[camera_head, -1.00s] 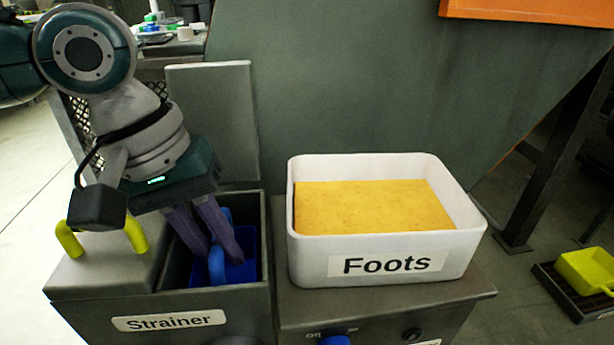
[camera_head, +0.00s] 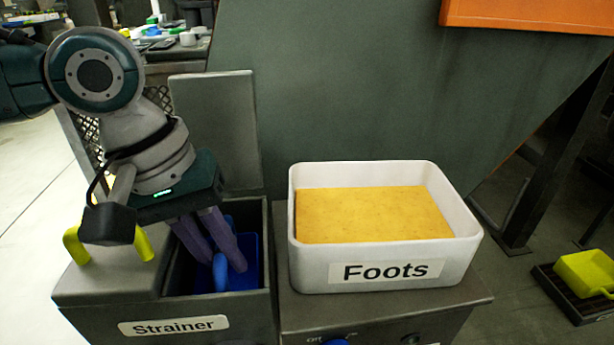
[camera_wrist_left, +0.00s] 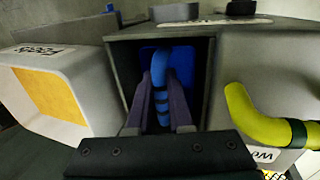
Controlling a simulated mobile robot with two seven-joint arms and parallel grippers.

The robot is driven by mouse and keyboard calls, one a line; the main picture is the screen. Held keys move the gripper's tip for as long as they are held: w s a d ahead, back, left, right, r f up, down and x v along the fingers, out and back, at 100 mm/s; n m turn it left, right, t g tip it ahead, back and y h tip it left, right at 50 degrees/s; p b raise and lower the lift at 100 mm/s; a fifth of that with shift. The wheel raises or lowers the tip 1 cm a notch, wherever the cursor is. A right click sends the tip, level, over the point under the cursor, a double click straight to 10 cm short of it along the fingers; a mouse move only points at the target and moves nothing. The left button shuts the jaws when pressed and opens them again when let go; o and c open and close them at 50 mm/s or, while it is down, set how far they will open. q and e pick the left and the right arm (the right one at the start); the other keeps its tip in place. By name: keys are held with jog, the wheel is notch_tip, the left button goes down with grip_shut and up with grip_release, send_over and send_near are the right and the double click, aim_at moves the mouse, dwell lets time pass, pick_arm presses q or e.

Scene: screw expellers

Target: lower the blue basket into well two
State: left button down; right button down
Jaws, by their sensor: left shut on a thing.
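The blue basket (camera_head: 245,274) sits inside the open dark well of the box labelled Strainer (camera_head: 172,326), below its rim; whether it touches the bottom is hidden. Its lighter blue handle stands up between the purple fingers of my left gripper (camera_head: 226,268), which is shut on it. In the left wrist view the fingers (camera_wrist_left: 160,105) clasp the banded blue handle (camera_wrist_left: 161,90), with the basket (camera_wrist_left: 148,60) behind it inside the well walls. No number for the well is readable. My right gripper is not in view.
A white Foots tub (camera_head: 462,248) with a yellow slab stands right of the well. A raised grey lid (camera_head: 215,125) stands behind the opening. A closed grey cover with a yellow handle (camera_head: 143,243) lies to the left. A yellow scoop (camera_head: 585,272) lies far right.

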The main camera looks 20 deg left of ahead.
pick_arm(q)
jog(key=shift+f, duration=0.7)
jog(key=shift+c, duration=1.7)
grip_release()
notch_tip(320, 180, up, 10)
jog(key=p, duration=1.3)
